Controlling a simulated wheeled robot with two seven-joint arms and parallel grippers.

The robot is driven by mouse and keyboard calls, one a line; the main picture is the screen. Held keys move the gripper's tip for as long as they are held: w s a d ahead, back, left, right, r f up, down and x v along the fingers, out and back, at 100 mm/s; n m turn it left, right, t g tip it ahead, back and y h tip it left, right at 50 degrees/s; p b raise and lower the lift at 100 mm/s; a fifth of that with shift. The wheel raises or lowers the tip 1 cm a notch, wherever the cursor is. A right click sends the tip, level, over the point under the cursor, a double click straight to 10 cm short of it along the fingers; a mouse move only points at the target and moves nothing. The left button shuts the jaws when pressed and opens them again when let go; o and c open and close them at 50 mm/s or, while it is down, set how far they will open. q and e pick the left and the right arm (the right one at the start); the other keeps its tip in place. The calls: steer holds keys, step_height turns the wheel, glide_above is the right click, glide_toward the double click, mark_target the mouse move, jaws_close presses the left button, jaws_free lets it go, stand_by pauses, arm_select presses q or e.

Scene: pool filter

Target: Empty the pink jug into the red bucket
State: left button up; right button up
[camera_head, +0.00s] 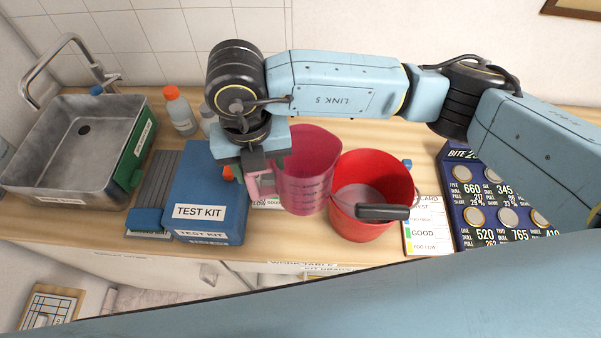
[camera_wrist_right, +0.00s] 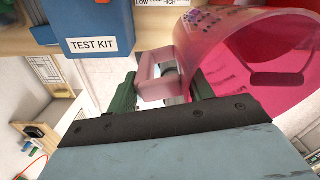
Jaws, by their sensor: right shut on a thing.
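The pink jug (camera_head: 308,172) is a translucent measuring jug, held beside the left of the red bucket in the head view. It also shows in the right wrist view (camera_wrist_right: 220,50), where it looks tilted. My right gripper (camera_head: 258,180) is shut on the jug's pink handle; its green fingers (camera_wrist_right: 163,92) sit either side of it in the wrist view. The red bucket (camera_head: 372,222) stands on the worktop with its black-gripped bail handle at the front. Some pinkish content shows inside the bucket. Whether liquid is left in the jug is unclear. My left gripper is not seen.
A blue test kit box (camera_head: 203,195) stands left of the jug. A metal sink (camera_head: 70,165) is farther left, with a white-and-orange bottle (camera_head: 180,115) behind the box. A GOOD/TOO LOW card (camera_head: 424,228) and a dark board (camera_head: 480,235) lie right of the bucket.

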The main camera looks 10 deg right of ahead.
steer(key=shift+r, duration=0.15)
steer(key=shift+a+r, duration=0.25)
steer(key=shift+a, duration=0.05)
steer(key=a+r, duration=0.3)
steer(key=a, duration=0.2)
steer(key=shift+a+r, duration=0.15)
steer(key=shift+r, duration=0.05)
steer(key=shift+s, duration=0.1)
